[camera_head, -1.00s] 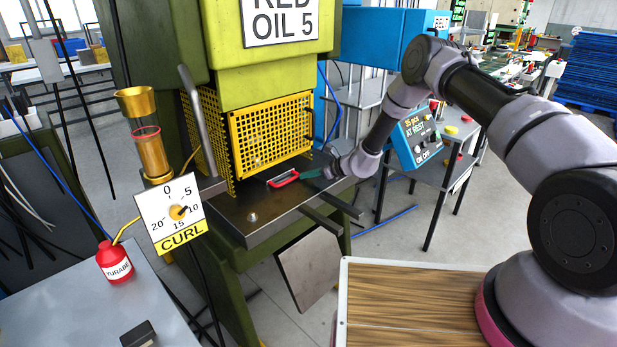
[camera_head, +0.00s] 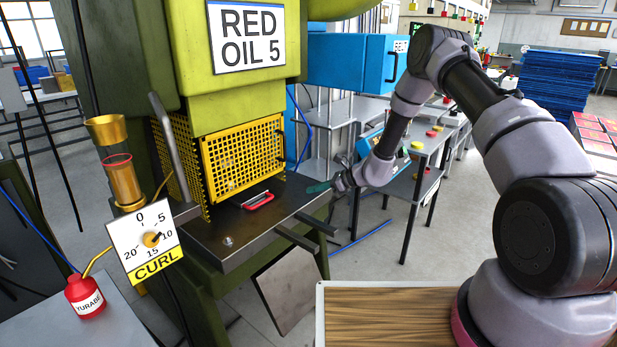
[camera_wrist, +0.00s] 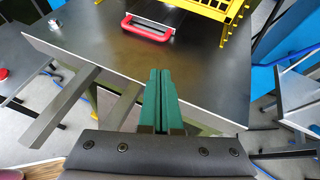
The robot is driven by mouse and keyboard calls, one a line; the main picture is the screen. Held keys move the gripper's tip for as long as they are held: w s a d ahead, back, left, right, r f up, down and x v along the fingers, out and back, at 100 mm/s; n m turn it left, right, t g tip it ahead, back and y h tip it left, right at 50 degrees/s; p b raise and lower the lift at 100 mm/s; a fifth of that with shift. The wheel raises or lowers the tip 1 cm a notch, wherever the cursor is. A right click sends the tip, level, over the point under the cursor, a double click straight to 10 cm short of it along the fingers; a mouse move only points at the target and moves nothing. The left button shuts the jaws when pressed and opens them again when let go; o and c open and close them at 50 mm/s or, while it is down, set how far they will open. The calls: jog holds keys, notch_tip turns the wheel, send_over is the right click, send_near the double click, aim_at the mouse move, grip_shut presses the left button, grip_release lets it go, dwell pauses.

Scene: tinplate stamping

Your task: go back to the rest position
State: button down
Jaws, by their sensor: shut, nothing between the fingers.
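My gripper (camera_head: 318,188) is at the right edge of the press table, beside the dark metal table top (camera_head: 215,236). Its two green fingers are together with nothing between them; they also show shut in the wrist view (camera_wrist: 161,88). A red handle (camera_head: 259,201) lies on the press table in front of the yellow mesh guard (camera_head: 243,153), apart from my fingers. The red handle also shows in the wrist view (camera_wrist: 146,29), beyond the fingertips.
A dial card marked CURL (camera_head: 144,240) and a brass oil cup (camera_head: 121,165) stand at the left. A red bottle (camera_head: 86,297) is on the grey table at lower left. Two bars (camera_head: 315,224) stick out from the press table. A stand with buttons (camera_head: 425,150) is behind my arm.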

jog(key=s+d+r+n+g+h, duration=0.1)
jog(key=s+d+r+n, duration=0.25)
jog(key=r, duration=0.65)
jog(key=s+d+r+n+h, duration=0.1)
jog(key=s+d+r+n, duration=0.2)
jog(key=r, duration=0.7)
jog(key=s+d+r+n+g+h, duration=0.1)
jog(key=s+r+n, duration=0.25)
jog(key=r, duration=0.75)
jog(key=s+d+r+n+t+h, duration=0.1)
jog(key=s+d+r, duration=0.3)
jog(key=s, duration=0.5)
jog(key=s+d+r+n+t+h, duration=0.2)
jog(key=s+d+r, duration=0.3)
jog(key=s+d, duration=0.3)
jog(key=s+d+r+n+t+h, duration=0.2)
jog(key=s+d, duration=0.4)
jog(key=s, duration=0.3)
notch_tip(320, 180, up, 2)
jog(key=shift+s+r+n+h, duration=0.25)
jog(key=shift+s+n+h, duration=0.1)
jog(key=shift+n+h, duration=0.6)
